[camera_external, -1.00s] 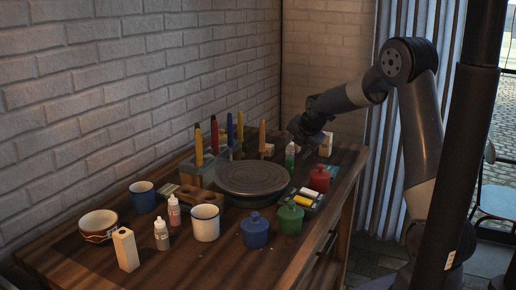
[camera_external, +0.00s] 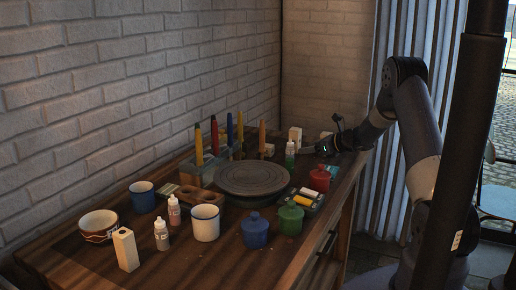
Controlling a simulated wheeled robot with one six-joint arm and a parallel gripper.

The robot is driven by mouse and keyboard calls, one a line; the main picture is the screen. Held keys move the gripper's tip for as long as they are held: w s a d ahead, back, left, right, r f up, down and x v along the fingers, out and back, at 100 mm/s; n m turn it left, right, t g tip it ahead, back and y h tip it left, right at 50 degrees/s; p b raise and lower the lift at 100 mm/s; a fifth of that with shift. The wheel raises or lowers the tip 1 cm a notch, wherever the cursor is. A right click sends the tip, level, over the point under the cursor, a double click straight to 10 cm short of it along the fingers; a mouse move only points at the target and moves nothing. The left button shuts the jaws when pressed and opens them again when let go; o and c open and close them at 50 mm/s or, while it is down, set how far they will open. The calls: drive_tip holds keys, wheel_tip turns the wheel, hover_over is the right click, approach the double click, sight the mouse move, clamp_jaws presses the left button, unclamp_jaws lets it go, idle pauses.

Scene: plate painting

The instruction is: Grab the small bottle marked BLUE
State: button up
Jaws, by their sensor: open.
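Three small dropper bottles stand upright on the table, their labels too small to read. A green-tinted one (camera_external: 290,153) is at the back, a white one (camera_external: 161,236) at the front left, and one with a reddish label (camera_external: 174,211) just behind that. I cannot tell which is marked BLUE. My gripper (camera_external: 307,150) is open, low over the back right of the table. It points left toward the green-tinted bottle, close to its right side. Whether the fingers reach around it cannot be told.
A round turntable (camera_external: 253,178) fills the middle of the wooden table (camera_external: 190,266). Red (camera_external: 320,180), green (camera_external: 290,220) and blue (camera_external: 255,231) lidded jars stand right and in front. Mugs, a bowl and a white block stand left. A brick wall borders the back.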

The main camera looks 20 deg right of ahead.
sight(290, 152)
drive_tip(key=x, duration=0.4)
drive_tip(key=shift+w+a+f+p, duration=0.1)
drive_tip(key=shift+w+a+p, duration=0.15)
drive_tip(key=shift+p, duration=0.15)
drive_tip(key=shift+f+p+x, duration=0.2)
drive_tip(key=shift+p+x, duration=0.45)
drive_tip(key=shift+x, duration=1.8)
drive_tip(key=shift+d, duration=0.1)
drive_tip(key=shift+c, duration=0.4)
drive_tip(key=c, duration=1)
drive_tip(key=shift+r, duration=0.1)
